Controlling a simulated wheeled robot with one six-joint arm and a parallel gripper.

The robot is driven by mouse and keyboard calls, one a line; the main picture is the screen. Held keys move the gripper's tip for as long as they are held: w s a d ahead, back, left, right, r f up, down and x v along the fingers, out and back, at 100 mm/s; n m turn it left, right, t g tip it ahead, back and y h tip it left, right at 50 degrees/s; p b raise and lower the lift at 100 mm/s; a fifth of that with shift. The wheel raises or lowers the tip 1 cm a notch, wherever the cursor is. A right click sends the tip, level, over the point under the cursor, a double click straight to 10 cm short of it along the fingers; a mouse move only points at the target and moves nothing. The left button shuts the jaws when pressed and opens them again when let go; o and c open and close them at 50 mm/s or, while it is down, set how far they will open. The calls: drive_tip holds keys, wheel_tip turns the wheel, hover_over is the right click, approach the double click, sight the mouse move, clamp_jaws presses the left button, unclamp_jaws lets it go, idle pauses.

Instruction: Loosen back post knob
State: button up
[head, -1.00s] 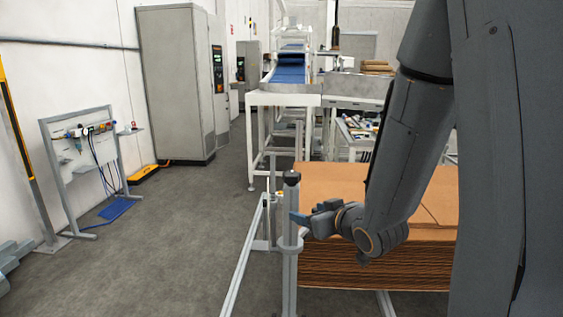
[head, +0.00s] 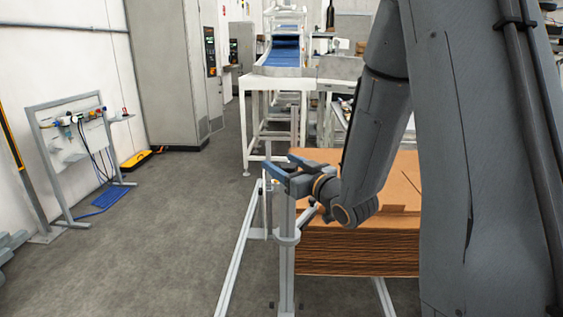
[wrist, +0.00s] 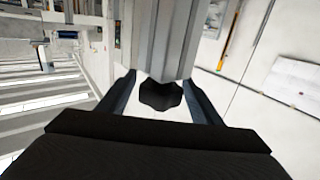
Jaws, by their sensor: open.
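A black lobed knob (wrist: 160,95) sits at the end of a grey metal post (wrist: 170,40) in the wrist view. My gripper (head: 282,164) is open, with one blue-grey finger on each side of the knob. Gaps show between the fingers and the knob. In the head view my gripper is at the top of the upright post (head: 287,262), and the knob is hidden there. A thinner post (head: 295,128) stands farther back.
A stack of brown cardboard sheets (head: 355,250) lies right of the post. A low metal rail (head: 238,250) runs along the floor on the left. A conveyor (head: 284,60) stands behind.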

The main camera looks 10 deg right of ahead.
drive_tip(key=shift+w+a, duration=0.15)
drive_tip(key=shift+w, duration=0.2)
drive_tip(key=c, duration=1.1)
drive_tip(key=shift+o, duration=0.2)
